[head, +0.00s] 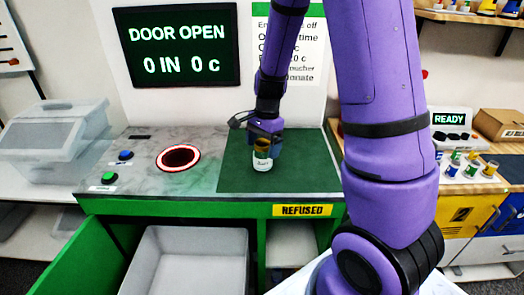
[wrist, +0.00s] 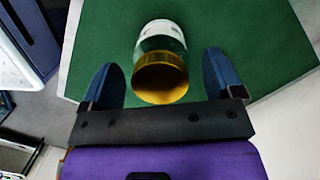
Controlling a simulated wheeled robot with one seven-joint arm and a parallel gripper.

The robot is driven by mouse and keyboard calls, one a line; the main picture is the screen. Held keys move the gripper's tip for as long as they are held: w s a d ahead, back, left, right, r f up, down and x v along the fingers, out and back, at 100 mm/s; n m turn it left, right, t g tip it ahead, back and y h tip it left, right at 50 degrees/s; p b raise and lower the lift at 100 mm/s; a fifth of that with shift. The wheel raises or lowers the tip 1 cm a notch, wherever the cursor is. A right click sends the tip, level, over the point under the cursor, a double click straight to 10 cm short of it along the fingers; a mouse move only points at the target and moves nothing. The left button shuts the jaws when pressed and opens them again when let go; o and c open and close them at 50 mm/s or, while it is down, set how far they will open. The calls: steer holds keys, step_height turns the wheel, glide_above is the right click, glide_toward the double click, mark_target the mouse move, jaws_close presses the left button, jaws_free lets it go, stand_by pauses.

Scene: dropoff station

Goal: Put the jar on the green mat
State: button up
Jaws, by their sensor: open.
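The jar (head: 262,160) has a gold lid and a white label. It stands upright on the green mat (head: 234,172), near the mat's middle, in the head view. In the wrist view the jar (wrist: 161,66) is seen from its lid end, with the green mat (wrist: 230,32) around it. My gripper (head: 264,146) is directly above and around the jar's lid in the head view. In the wrist view my gripper (wrist: 160,80) is open, with one blue finger on each side of the jar and gaps between fingers and lid.
A red-ringed round hole (head: 178,158), a blue button (head: 125,155) and a green button (head: 109,178) are left of the mat. A "DOOR OPEN" screen (head: 178,48) stands behind. Below is an open grey bin (head: 187,262). Small jars (head: 470,166) stand on the right bench.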

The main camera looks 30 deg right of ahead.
steer(key=r, duration=0.3)
steer(key=d+r, duration=0.1)
steer(key=r, duration=0.6)
steer(key=shift+w+d, duration=0.1)
steer(key=shift+d, duration=0.1)
steer(key=s+a+r+n+t+h, duration=0.1)
steer(key=s+a+r+n+t, duration=0.1)
steer(key=s+a+r+n, duration=0.2)
steer(key=s+a+r+n+t, duration=0.3)
steer(key=s+r+n, duration=0.7)
steer(key=s, duration=0.8)
steer(key=shift+a+r+n+t+h, duration=0.3)
steer(key=shift+a+n+h, duration=0.1)
steer(key=shift+n, duration=0.5)
